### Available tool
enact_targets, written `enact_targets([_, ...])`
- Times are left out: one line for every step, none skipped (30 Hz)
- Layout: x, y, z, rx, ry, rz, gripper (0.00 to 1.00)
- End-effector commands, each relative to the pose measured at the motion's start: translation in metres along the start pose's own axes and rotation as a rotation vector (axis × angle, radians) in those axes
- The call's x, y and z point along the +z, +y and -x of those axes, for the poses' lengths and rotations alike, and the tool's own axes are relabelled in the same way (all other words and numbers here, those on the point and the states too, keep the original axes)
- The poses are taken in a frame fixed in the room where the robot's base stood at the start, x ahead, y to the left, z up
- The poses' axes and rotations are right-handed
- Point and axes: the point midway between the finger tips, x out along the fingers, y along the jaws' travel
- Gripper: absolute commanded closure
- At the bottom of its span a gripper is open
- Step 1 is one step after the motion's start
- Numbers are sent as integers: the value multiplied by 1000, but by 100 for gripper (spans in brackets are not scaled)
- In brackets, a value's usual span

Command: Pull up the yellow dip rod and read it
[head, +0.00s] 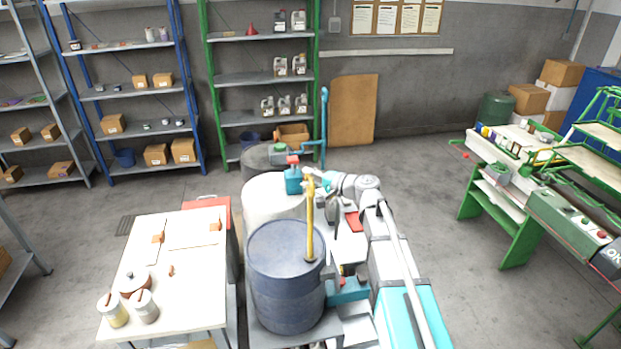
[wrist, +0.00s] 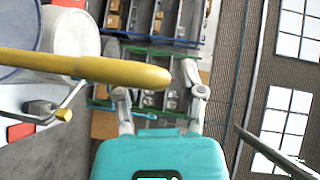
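The yellow dip rod (head: 310,225) stands upright over the right part of the blue drum's lid (head: 280,243). Its lower end is hidden or meets the lid; I cannot tell how deep it goes. In the wrist view the rod (wrist: 90,67) enters from the left, and its rounded top lies just past the fingertips of my gripper (wrist: 160,95). The two grey fingers are spread wide apart with nothing clamped between them. In the head view my arm reaches to the rod's upper end, where the gripper is small and partly hidden. No markings are readable on the rod.
A white drum (head: 262,190) stands behind the blue one. A bent metal lever (wrist: 45,118) is close below the rod in the wrist view. A worktable (head: 185,275) with pots stands left. A green-framed bench (head: 517,228) stands right.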

Motion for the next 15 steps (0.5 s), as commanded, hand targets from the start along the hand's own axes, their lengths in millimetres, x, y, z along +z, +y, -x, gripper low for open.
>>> enact_targets([0, 0, 0, 0, 0, 0, 43])
enact_targets([0, 0, 0, 0, 0, 0, 43])
enact_targets([0, 0, 0, 0, 0, 0, 43])
enact_targets([0, 0, 0, 0, 0, 0, 43])
enact_targets([0, 0, 0, 0, 0, 0, 43])
enact_targets([0, 0, 0, 0, 0, 0, 43])
enact_targets([0, 0, 0, 0, 0, 0, 43])
enact_targets([0, 0, 0, 0, 0, 0, 43])
enact_targets([0, 0, 0, 0, 0, 0, 43])
enact_targets([0, 0, 0, 0, 0, 0, 43])
enact_targets([0, 1, 0, 0, 0, 0, 43])
enact_targets([0, 1, 0, 0, 0, 0, 43])
enact_targets([0, 2, 0, 0, 0, 0, 43])
enact_targets([0, 3, 0, 0, 0, 0, 43])
enact_targets([0, 4, 0, 0, 0, 0, 43])
